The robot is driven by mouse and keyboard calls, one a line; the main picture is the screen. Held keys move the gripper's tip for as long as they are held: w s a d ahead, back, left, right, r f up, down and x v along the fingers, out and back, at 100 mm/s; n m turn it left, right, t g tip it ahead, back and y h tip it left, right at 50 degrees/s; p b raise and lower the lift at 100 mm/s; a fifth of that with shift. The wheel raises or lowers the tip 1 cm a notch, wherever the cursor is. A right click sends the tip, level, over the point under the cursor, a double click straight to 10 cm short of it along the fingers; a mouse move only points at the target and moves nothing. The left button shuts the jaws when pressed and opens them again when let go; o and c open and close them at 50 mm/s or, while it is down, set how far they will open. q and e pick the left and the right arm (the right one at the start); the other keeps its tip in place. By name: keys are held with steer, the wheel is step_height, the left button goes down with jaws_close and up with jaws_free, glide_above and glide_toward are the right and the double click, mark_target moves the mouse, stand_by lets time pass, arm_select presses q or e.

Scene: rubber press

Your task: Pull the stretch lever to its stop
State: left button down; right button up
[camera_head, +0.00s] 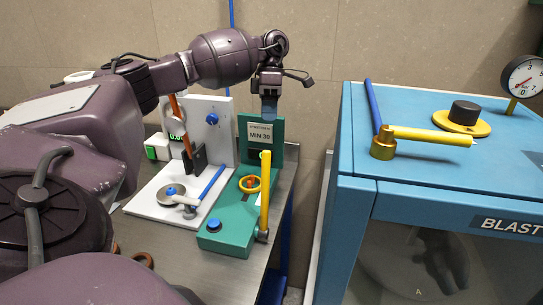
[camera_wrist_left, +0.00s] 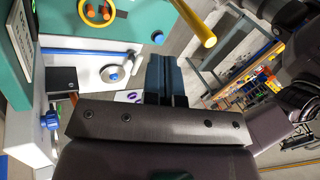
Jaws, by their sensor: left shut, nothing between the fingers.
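The stretch lever appears to be the upright yellow handle (camera_head: 265,190) at the right side of the green device (camera_head: 230,228). Its lower end meets a grey joint at the bench edge. In the left wrist view the yellow handle (camera_wrist_left: 196,24) shows at the top, ahead and to the right of the fingers. My left gripper (camera_head: 269,112) is shut and empty. It hangs in front of the green upright plate with the "MIN 30" label, above the handle's top and apart from it. In the wrist view its dark blue fingers (camera_wrist_left: 166,72) lie together. My right gripper is not in view.
A white fixture (camera_head: 160,205) with a blue lever and round disc stands left of the green device. A blue blast cabinet (camera_head: 360,215) with a yellow handle (camera_head: 432,136) and gauge (camera_head: 523,77) stands at right. A narrow gap separates it from the metal bench.

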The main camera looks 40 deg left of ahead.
mark_target(267, 159)
arm_select(q)
steer(key=s+d+f, duration=0.1)
steer(key=s+f, duration=0.1)
steer(key=s+d+f+p, duration=0.1)
steer(key=d+f, duration=0.1)
steer(key=f, duration=0.1)
steer(key=s+d+f+p, duration=0.1)
steer(key=s+f, duration=0.1)
steer(key=f, duration=0.1)
steer(key=shift+s+d+f, duration=0.2)
steer(key=shift+s+d, duration=0.1)
steer(key=shift+s, duration=0.05)
steer(key=shift+s+d, duration=0.2)
steer(key=shift+s, duration=0.05)
steer(key=shift+s+d+p, duration=0.15)
steer(key=shift+p, duration=0.15)
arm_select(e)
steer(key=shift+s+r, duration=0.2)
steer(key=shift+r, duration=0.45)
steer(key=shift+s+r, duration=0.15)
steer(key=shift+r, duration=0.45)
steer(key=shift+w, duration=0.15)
